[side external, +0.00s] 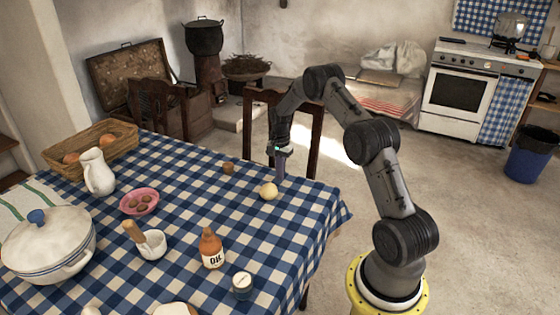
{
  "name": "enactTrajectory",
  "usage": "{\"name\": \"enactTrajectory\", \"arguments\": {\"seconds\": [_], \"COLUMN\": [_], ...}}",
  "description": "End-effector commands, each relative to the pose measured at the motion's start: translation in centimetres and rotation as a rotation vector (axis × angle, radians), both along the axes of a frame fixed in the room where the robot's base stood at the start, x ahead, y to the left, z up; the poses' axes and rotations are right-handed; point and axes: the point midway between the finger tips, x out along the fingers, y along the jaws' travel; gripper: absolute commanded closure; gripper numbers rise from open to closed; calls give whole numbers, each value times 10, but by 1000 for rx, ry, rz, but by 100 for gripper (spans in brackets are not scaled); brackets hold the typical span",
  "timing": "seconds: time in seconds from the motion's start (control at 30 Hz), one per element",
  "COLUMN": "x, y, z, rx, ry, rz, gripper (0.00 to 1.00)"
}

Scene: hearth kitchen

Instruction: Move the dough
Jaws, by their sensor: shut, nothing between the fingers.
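The dough (269,191) is a small pale yellow ball. It rests on the blue checked tablecloth near the table's far right edge. My gripper (281,177) points down just to the right of the dough and a little behind it in the picture. Its fingers are together with nothing between them. I cannot tell how far the fingertips are above the cloth.
An oil bottle (211,248), a mortar (152,243), a pink bowl (139,202), a white jug (97,172) and a pot (48,245) stand left. Cloth around the dough is clear.

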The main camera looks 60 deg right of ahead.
Motion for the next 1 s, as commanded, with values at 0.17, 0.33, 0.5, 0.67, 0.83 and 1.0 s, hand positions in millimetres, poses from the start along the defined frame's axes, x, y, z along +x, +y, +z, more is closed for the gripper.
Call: {"name": "enactTrajectory", "arguments": {"seconds": [0.17, 0.33, 0.5, 0.67, 0.83, 1.0], "x": [1, 1, 1, 1, 1, 1], "y": [25, 38, 40, 40, 48, 91], "z": [-1, -1, -1, -1, -1, 0], "rx": [-2, -1, -2, -2, -1, 0], "ry": [-2, -2, -2, -2, -1, 0], "rz": [3, 1, 0, 0, 2, 8], "gripper": [100, 100, 100, 100, 100, 100]}}
